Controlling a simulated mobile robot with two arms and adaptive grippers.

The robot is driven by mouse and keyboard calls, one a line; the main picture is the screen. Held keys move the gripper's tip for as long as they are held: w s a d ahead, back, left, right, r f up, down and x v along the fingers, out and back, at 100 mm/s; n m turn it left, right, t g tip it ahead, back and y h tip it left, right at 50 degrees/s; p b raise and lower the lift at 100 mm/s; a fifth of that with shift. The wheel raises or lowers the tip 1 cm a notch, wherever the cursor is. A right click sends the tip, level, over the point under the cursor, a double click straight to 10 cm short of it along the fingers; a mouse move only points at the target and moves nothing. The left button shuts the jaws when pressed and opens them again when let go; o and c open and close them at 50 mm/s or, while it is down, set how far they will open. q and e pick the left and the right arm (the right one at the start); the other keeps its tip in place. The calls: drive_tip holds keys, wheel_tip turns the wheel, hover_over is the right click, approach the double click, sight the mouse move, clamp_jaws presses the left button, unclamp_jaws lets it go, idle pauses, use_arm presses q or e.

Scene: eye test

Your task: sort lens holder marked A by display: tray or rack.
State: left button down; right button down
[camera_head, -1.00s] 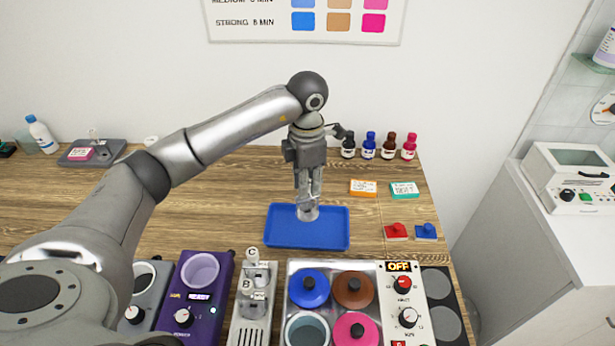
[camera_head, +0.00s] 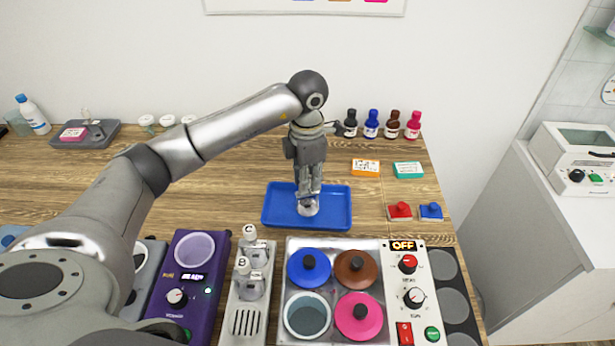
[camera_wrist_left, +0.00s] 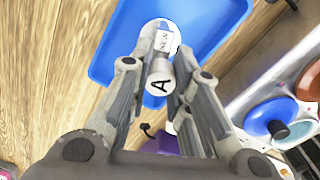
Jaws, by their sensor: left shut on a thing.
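The lens holder marked A (camera_wrist_left: 158,84) is between the fingers of my left gripper (camera_head: 308,191), which is shut on it. Its clear round lens (camera_head: 308,208) is at the blue tray (camera_head: 280,220); I cannot tell whether it touches the tray floor. In the left wrist view the holder has a white label, partly readable as "NEW". The rack (camera_head: 246,322) at the bottom holds holders marked C (camera_head: 255,252) and B (camera_head: 250,284). The purple device's display (camera_head: 193,278) seems to read "READY". My right gripper is not in view.
Right of the rack is a tank unit with blue (camera_head: 309,268), brown (camera_head: 355,267) and pink (camera_head: 359,316) lids, and a display (camera_head: 403,246) reading "OFF". Small bottles (camera_head: 371,125) stand behind the tray. Red (camera_head: 400,211) and blue (camera_head: 431,211) blocks lie right. The wood left of the tray is clear.

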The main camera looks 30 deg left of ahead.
use_arm(q)
drive_tip(key=shift+f+b, duration=0.3)
idle(0.6)
drive_tip(key=c, duration=1.3)
unclamp_jaws()
drive_tip(key=o, duration=0.4)
drive_tip(key=shift+c, duration=0.2)
drive_tip(key=shift+r, duration=0.15)
drive_tip(key=shift+r+p, duration=1.85)
drive_tip(key=shift+r, duration=1.1)
